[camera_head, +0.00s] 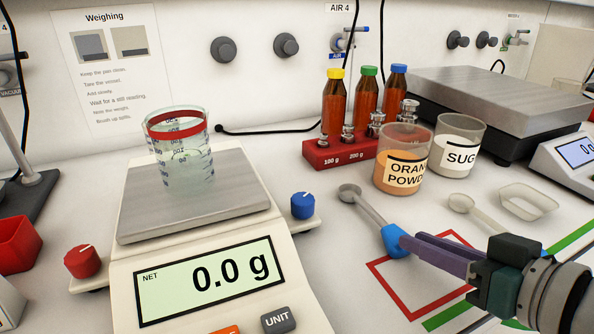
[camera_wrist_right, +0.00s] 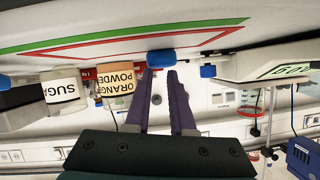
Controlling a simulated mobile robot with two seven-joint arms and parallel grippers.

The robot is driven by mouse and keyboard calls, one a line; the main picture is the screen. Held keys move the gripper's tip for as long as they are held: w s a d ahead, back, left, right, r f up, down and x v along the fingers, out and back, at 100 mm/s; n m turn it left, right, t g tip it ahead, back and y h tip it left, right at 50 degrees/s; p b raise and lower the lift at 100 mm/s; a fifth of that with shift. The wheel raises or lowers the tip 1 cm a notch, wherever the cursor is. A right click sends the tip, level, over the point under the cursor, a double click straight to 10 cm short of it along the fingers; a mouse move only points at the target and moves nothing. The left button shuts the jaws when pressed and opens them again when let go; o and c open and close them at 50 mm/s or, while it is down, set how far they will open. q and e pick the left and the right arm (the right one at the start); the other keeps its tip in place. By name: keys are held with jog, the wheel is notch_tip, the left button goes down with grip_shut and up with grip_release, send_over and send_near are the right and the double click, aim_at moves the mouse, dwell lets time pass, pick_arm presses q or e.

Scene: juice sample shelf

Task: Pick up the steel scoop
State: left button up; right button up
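The steel scoop (camera_head: 371,210) lies on the bench in front of the orange powder jar, its round bowl pointing to the back left and its blue grip towards the front right. My right gripper (camera_head: 410,243) reaches in from the right, low over the bench, with its purple fingertips at the blue grip. In the right wrist view the two fingers (camera_wrist_right: 161,72) stand apart with a gap between them, and the blue grip (camera_wrist_right: 160,57) shows just beyond their tips. I cannot tell whether they touch it. My left gripper is not in view.
A balance (camera_head: 131,231) carrying a glass beaker (camera_head: 180,160) stands left of the scoop. The orange powder jar (camera_head: 404,165), sugar jar (camera_head: 460,140) and red weight rack (camera_head: 322,158) stand behind. A pale spoon (camera_head: 462,203) and clear tray (camera_head: 528,201) lie to the right.

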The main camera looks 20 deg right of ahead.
aim_at(397, 234)
jog(key=b+x, duration=0.1)
jog(key=x, duration=0.4)
jog(key=shift+s, duration=0.1)
jog(key=shift+c, duration=0.3)
grip_shut()
